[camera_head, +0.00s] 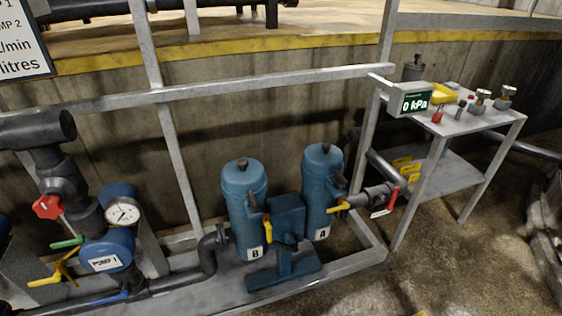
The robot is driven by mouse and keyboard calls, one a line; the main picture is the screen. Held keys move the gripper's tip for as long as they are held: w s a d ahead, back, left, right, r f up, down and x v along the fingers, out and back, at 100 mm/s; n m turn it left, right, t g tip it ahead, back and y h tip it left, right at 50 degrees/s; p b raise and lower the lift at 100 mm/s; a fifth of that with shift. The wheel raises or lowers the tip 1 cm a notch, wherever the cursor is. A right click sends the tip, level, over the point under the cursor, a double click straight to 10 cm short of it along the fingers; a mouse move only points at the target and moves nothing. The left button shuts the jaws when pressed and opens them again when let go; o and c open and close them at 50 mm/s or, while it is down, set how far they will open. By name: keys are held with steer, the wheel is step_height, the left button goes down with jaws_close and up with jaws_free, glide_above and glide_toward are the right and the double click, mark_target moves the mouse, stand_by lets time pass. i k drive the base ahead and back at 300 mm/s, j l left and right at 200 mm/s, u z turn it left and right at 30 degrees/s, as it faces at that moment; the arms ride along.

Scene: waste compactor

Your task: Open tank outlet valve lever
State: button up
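I cannot tell which lever belongs to the tank outlet; no label saying so is readable. A red lever (385,204) sits on the dark pipe at the right end of the blue filters. A yellow lever (338,207) points left beside filter A. Another yellow lever (279,238) is between filters B and A. At the left, by pump 1 (106,250), are a yellow lever (55,272), a green lever (67,242), a blue lever (110,297) and a red handwheel (47,207). My gripper is not in view.
Blue filters B (246,205) and A (320,190) stand on a grey skid. A grey rail (230,84) crosses above them. A metal table (470,122) with a 0 kPa display (416,102) stands at right. Concrete floor (460,270) is mostly clear at lower right.

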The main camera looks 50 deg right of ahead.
mark_target(389, 207)
steer(key=z, duration=1.8)
steer(key=i+j, duration=0.95)
